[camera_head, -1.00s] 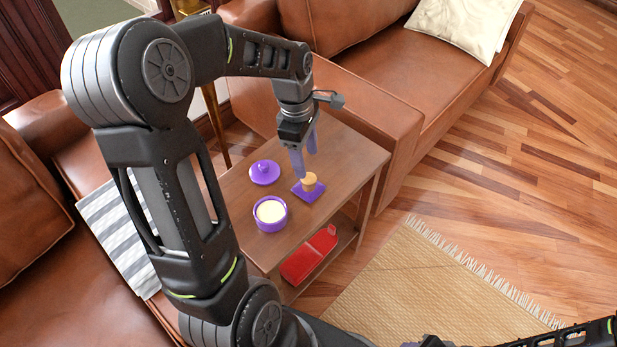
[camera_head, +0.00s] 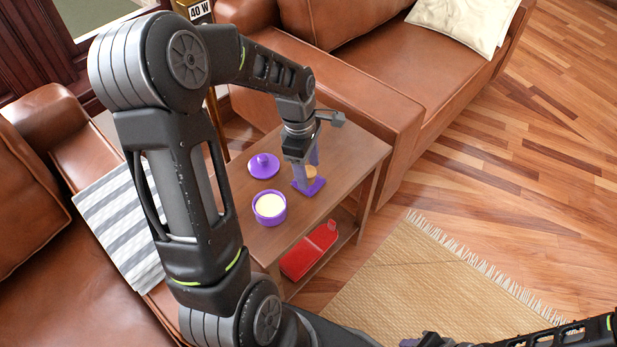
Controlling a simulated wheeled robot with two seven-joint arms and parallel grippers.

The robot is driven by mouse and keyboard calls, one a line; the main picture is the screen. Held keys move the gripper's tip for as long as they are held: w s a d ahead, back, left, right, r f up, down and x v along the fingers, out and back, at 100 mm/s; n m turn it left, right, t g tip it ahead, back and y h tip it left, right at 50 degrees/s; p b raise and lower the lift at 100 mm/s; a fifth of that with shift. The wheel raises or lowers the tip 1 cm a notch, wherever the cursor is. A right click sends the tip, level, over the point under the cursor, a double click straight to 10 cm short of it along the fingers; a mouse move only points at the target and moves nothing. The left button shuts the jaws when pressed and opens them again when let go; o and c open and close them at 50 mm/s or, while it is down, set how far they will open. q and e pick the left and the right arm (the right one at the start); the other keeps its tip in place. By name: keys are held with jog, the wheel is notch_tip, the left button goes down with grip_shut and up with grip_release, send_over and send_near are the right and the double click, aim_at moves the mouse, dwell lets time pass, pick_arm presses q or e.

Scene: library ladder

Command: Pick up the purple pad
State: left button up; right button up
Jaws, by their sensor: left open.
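The purple pad (camera_head: 312,191) is a flat square lying on the wooden side table (camera_head: 345,160). A round tan piece (camera_head: 310,174) sits on top of it. My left gripper (camera_head: 308,172) points down over the pad, with its purple fingers apart on either side of the tan piece. The near finger hides part of the pad and of the tan piece. I cannot tell whether the fingers touch the tan piece. Part of my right gripper (camera_head: 428,341) shows at the bottom edge, too cut off to read its jaws.
A purple round container (camera_head: 270,207) with pale contents and a purple lid (camera_head: 263,166) are left of the pad. A red item (camera_head: 310,250) lies on the lower shelf. Brown sofas border the table behind and at left. Wood floor and a woven rug (camera_head: 420,285) lie at right.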

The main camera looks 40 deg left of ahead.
pick_arm(q)
jog(key=shift+d+f, duration=0.1)
jog(key=shift+f, duration=0.5)
jog(key=shift+c, duration=0.5)
grip_shut()
